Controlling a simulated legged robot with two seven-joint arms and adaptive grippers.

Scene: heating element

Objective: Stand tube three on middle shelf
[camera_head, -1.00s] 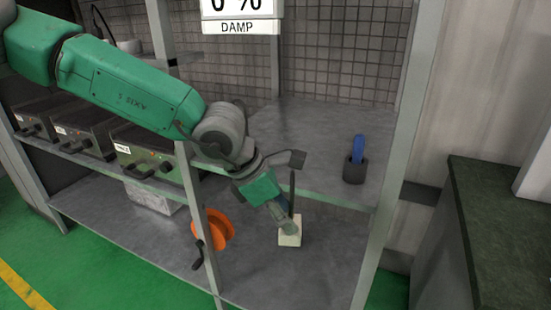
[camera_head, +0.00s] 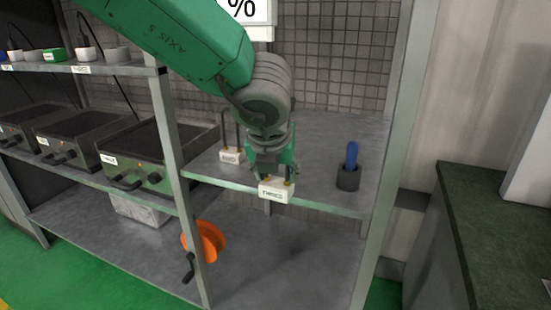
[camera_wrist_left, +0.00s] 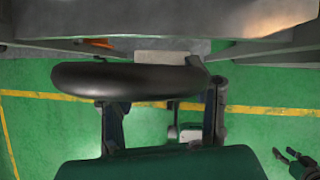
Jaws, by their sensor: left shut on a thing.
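Tube three, a dark bent tube on a white base block (camera_head: 276,191) with a label that appears to read THREE, is at the front edge of the middle shelf (camera_head: 325,200) in the head view. My left gripper (camera_head: 272,172) is shut on it from above and behind, hiding most of the tube. The block overlaps the shelf's front edge; I cannot tell whether it touches the shelf. In the left wrist view the thick dark tube (camera_wrist_left: 125,80) lies across the picture in front of the gripper. My right gripper (camera_wrist_left: 291,157) seems to show small at lower right, fingers apart.
Another tube on a white block (camera_head: 230,157) stands behind and left on the middle shelf. A blue-handled tool in a dark cup (camera_head: 348,178) stands to the right. A rack post (camera_head: 165,120) is at the left. An orange reel (camera_head: 208,241) is below.

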